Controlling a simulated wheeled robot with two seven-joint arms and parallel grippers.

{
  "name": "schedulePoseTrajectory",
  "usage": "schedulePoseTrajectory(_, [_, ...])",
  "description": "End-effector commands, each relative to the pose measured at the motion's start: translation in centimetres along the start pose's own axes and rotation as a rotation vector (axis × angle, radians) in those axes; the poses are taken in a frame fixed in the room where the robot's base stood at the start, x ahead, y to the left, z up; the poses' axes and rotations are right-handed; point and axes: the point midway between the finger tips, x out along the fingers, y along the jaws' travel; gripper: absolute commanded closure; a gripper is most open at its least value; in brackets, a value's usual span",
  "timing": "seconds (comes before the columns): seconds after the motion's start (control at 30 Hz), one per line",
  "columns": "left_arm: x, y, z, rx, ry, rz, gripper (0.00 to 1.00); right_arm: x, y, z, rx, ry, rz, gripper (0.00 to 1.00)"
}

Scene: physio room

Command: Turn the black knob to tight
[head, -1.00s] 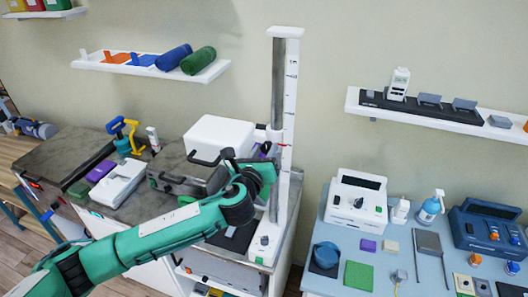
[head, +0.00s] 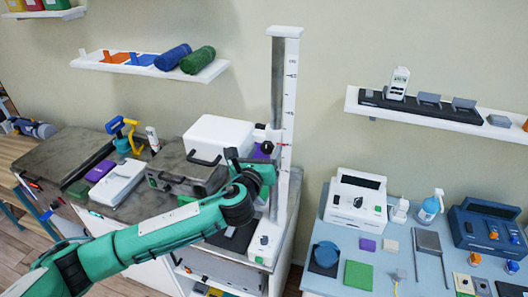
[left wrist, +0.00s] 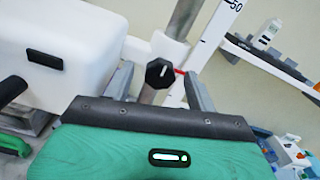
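The black knob (head: 267,147) sits on the white carriage of the upright measuring post (head: 287,105), level with a small red pointer. In the left wrist view the knob (left wrist: 159,73) is faceted, with a pale mark on its face. My left gripper (head: 250,166) is just in front of and below the knob in the head view. In the left wrist view its two grey fingers (left wrist: 161,86) are spread, with the knob showing between and beyond them. They look apart from the knob. My right gripper is in neither view.
A white box (head: 219,136) and a grey case (head: 186,170) stand left of the post, close to my left gripper. A white device (head: 355,200) stands on the blue table at right. Wall shelves hang above on both sides.

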Motion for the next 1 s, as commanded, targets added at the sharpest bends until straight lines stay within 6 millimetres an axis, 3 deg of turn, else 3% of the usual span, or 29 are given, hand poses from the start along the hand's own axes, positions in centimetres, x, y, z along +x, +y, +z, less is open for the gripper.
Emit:
schedulePoseTrajectory(0.23, [-0.2, 0.0, 0.1, -0.001, -0.002, 0.000, 0.43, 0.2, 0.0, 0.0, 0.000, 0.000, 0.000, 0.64])
schedulePoseTrajectory(0.37, [-1.3, 0.1, -0.1, -0.001, -0.002, -0.002, 0.43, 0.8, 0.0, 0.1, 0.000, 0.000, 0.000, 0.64])
schedulePoseTrajectory(1.0, [-12.3, 0.1, -0.2, -0.001, -0.001, -0.001, 0.43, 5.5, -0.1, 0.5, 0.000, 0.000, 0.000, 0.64])
